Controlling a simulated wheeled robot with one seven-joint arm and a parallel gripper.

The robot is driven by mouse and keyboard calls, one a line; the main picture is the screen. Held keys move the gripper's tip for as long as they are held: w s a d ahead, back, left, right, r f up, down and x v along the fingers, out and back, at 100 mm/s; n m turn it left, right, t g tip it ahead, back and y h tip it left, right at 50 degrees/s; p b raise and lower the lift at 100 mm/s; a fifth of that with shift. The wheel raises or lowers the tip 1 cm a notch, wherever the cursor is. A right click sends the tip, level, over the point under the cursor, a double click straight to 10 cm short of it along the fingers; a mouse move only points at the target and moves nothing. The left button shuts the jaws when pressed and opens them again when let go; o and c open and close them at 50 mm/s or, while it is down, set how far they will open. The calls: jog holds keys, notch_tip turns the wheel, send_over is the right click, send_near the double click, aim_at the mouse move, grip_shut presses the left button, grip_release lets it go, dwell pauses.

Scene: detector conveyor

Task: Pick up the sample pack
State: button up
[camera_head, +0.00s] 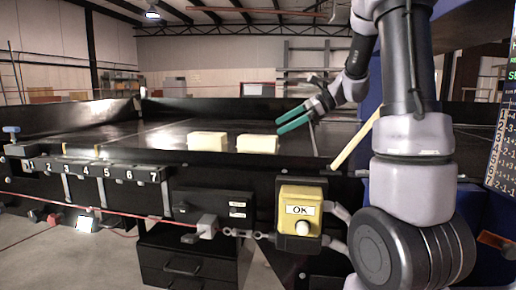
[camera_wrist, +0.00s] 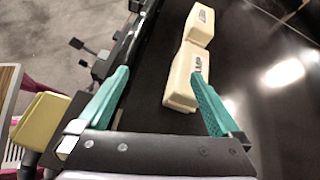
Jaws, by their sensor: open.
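Two cream block-shaped packs lie on the dark conveyor belt; which one is the sample pack I cannot tell. In the head view the left pack (camera_head: 208,141) and the right pack (camera_head: 258,144) lie near the front edge, a small gap apart. In the wrist view the nearer pack (camera_wrist: 181,82) and the farther pack (camera_wrist: 200,24) each show dark lettering. My gripper (camera_head: 289,120), with teal fingers, is open and empty, above and to the right of the packs. In the wrist view my gripper (camera_wrist: 160,72) has its right fingertip overlapping the nearer pack.
A pale slanted bar (camera_head: 354,143) stands right of the packs. The belt behind them is clear.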

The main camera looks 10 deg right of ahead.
aim_at(260, 136)
jog(key=w+f+m, duration=0.1)
jog(key=w, duration=0.1)
jog(key=w+a+f+m+t, duration=0.1)
jog(key=w, duration=0.2)
jog(key=w+f+m+y, duration=0.1)
jog(key=w+f, duration=0.1)
jog(key=w, duration=0.1)
jog(key=shift+w+a+f+m, duration=0.1)
jog(key=shift+a+m, duration=0.05)
jog(key=shift+m, duration=0.15)
jog(key=shift+x, duration=3)
jog(key=shift+r, duration=0.2)
grip_shut()
